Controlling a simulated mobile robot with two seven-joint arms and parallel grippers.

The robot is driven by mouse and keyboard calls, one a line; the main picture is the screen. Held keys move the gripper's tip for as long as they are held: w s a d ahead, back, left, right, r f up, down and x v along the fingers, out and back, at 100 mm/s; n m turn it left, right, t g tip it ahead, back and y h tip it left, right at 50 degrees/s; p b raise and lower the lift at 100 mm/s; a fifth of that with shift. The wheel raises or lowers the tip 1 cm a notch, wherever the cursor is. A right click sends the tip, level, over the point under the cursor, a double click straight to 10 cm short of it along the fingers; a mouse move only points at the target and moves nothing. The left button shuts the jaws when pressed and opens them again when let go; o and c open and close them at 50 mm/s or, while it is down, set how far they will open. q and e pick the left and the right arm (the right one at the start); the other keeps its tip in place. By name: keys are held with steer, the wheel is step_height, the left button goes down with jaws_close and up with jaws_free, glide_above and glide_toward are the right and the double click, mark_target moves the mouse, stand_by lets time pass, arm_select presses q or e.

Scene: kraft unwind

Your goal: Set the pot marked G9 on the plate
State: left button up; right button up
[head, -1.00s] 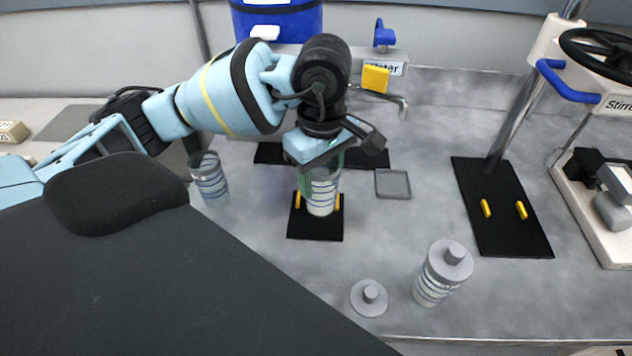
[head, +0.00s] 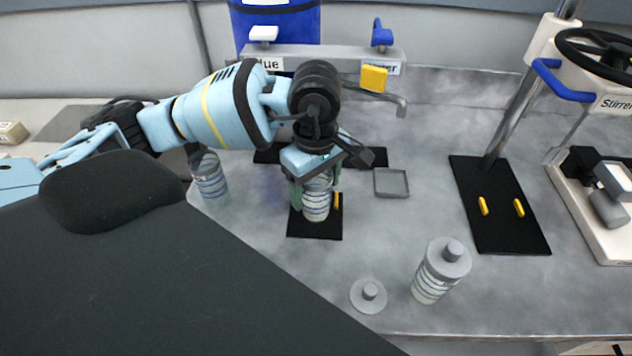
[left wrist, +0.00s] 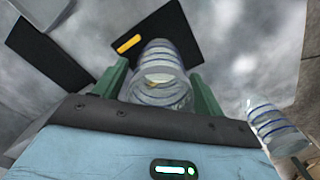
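My left gripper (head: 315,190) points down in the head view, with its green fingers on either side of a clear, blue-striped pot (head: 316,208). The pot also shows between the fingers in the left wrist view (left wrist: 162,78). It looks gripped, upright, over a small black plate (head: 302,229). Whether its base touches the plate I cannot tell. One yellow peg (head: 337,200) shows right of the pot; the plate's left side is partly hidden by a finger. No G9 mark is readable. My right gripper is not in view.
Another striped pot (head: 209,182) stands left. A grey-lidded pot (head: 433,283) and a loose grey lid (head: 368,296) are near the front edge. A small grey tray (head: 391,182) lies right of the gripper. A larger black plate (head: 500,230) with yellow pegs sits under the stirrer stand.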

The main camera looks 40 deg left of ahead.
arm_select(q)
steer(key=shift+r, duration=0.2)
step_height(320, 180, up, 12)
steer(key=shift+p, duration=0.35)
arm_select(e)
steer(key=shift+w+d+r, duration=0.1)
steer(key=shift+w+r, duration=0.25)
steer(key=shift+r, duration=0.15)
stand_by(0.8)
